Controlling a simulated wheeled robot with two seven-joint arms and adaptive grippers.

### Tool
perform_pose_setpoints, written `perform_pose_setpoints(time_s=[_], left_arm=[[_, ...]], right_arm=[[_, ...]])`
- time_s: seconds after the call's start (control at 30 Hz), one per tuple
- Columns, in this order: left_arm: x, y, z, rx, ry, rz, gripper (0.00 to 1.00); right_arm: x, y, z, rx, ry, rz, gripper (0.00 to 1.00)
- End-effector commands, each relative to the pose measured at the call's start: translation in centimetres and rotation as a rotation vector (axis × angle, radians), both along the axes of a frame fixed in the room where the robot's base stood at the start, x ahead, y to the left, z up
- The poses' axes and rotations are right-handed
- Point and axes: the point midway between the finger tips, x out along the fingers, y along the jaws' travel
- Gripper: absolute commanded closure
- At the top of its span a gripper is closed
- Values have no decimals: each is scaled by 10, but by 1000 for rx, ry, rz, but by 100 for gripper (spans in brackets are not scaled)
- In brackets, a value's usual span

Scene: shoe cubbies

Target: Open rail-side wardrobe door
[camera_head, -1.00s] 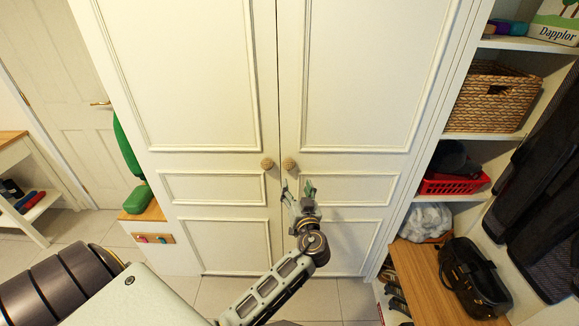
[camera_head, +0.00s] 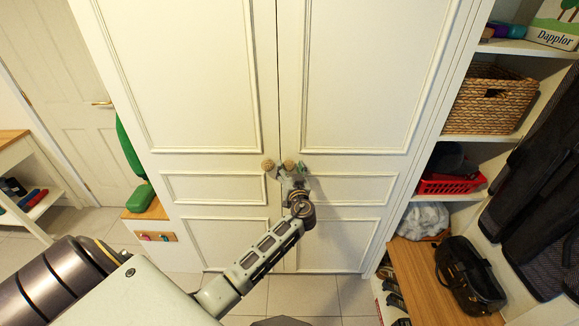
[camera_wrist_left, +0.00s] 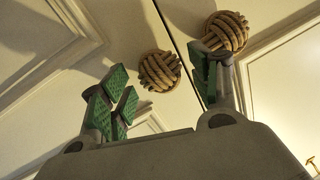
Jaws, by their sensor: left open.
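The tall cream wardrobe has two closed doors. The right door (camera_head: 375,75), on the side of the hanging clothes, has a round woven knob (camera_head: 289,164); the left door (camera_head: 190,75) has a matching knob (camera_head: 267,165). My left gripper (camera_head: 288,171) is open at the right door's knob. In the left wrist view, which looks turned over, that knob (camera_wrist_left: 159,71) lies between the spread green-padded fingers, beyond their tips or level with them; I cannot tell which. The left door's knob (camera_wrist_left: 228,30) sits partly behind one finger. My right gripper is not in view.
To the right are open shelves with a wicker basket (camera_head: 492,98), a red basket (camera_head: 450,184) and hanging dark clothes (camera_head: 535,200). A black bag (camera_head: 470,273) sits on a wooden bench (camera_head: 425,285). Floor (camera_head: 315,297) before the doors is clear.

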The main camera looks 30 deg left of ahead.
Motion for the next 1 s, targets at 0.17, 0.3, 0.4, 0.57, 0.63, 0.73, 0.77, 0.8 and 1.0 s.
perform_pose_setpoints(time_s=[0.17, 0.3, 0.4, 0.57, 0.63, 0.73, 0.77, 0.8, 1.0], left_arm=[[6, 6, 0, -1, 0, 0, 38], [8, 7, 0, -1, -1, 0, 38], [8, 7, 0, -1, -1, 0, 38], [8, 7, 0, -1, 0, 0, 43], [8, 7, 0, -1, -1, 0, 52], [8, 7, 0, -1, -1, 0, 65], [8, 7, 0, -1, -1, 0, 69], [8, 7, 0, -1, 0, 0, 74], [8, 7, 0, -1, -1, 0, 100]], right_arm=[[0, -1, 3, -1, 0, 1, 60], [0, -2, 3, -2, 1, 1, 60], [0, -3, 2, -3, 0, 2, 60], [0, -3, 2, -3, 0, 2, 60], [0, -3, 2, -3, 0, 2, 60], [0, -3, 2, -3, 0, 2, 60], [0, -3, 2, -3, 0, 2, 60], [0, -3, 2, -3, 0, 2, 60], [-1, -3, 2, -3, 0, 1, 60]])
